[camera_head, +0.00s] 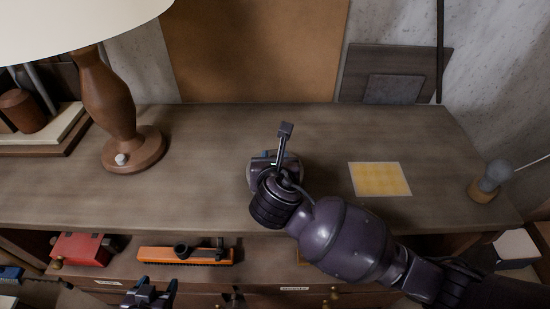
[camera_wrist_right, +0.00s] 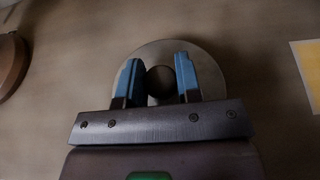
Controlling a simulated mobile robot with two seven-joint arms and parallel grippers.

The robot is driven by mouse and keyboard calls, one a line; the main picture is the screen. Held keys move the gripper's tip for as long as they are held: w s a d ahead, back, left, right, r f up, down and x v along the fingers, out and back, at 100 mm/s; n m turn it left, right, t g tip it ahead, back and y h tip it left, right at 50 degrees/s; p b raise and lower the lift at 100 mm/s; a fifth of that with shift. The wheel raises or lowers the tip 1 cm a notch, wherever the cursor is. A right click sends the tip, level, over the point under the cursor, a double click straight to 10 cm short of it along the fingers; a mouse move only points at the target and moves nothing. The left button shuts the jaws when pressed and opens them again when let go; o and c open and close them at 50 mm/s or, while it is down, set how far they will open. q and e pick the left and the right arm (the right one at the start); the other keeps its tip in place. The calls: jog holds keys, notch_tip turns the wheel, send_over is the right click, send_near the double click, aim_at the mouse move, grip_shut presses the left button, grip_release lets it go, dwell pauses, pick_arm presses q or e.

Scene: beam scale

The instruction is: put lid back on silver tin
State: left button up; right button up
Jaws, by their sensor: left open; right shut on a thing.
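A round grey lid (camera_wrist_right: 160,48) with a dark round knob (camera_wrist_right: 161,82) shows in the right wrist view. My right gripper (camera_wrist_right: 158,65) has its two blue fingers on either side of the knob and is shut on it. In the head view my right gripper (camera_head: 270,158) is over the middle of the desk top, and my own wrist hides most of the lid and whatever is under it. I cannot tell whether the lid touches a tin; no tin body shows clearly. My left gripper (camera_head: 150,292) is open and empty at the lower left, in front of the desk.
A lamp (camera_head: 108,100) with a wooden base stands at the left of the desk top. A yellow sheet (camera_head: 380,179) lies right of my right gripper. A small wooden-based object (camera_head: 486,185) stands at the right edge. An orange plane (camera_head: 185,255) and a red box (camera_head: 80,248) sit on the lower shelf.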

jog(key=o, duration=0.9)
jog(key=shift+o, duration=0.2)
jog(key=shift+r, duration=0.15)
jog(key=v, duration=1.2)
jog(key=shift+b, duration=0.3)
